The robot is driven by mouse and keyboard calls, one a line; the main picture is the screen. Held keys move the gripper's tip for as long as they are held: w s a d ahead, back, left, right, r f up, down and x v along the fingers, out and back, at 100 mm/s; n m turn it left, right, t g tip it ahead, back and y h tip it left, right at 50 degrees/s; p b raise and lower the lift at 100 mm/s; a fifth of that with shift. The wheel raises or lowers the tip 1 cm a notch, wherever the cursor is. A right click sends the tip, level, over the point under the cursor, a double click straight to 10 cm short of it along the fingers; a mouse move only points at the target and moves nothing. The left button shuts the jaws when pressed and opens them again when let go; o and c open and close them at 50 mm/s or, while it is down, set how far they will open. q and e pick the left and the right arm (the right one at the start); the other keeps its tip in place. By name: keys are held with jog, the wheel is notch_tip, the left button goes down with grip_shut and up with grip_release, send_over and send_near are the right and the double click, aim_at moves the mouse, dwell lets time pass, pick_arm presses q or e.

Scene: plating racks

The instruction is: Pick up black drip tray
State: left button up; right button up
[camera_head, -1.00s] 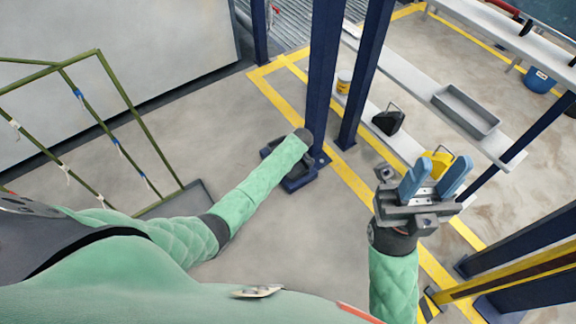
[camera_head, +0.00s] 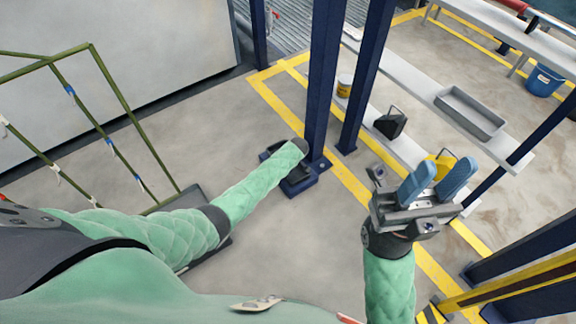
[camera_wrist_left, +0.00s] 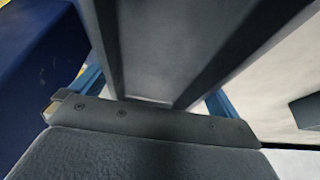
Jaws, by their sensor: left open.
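In the left wrist view, a dark grey trough-like thing with raised sides (camera_wrist_left: 148,45) runs between the blue fingers of my left gripper (camera_wrist_left: 155,95). The fingers are apart at its two sides. It may be the black drip tray, but I cannot tell for sure; whether they touch it is unclear. In the head view my left arm reaches down to a dark shape (camera_head: 290,176) at the foot of a blue post, and the left fingers are hidden there. My right gripper (camera_head: 437,180) is open and empty, raised at the right with its blue fingers apart.
Blue posts (camera_head: 325,80) stand close to my left arm. A shelf at the right holds a grey tray (camera_head: 470,112); a black handled container (camera_head: 391,123) sits lower. A green frame (camera_head: 110,110) stands at the left.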

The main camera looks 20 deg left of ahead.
pick_arm(q)
jog(key=c, duration=0.7)
jog(key=shift+r, duration=0.15)
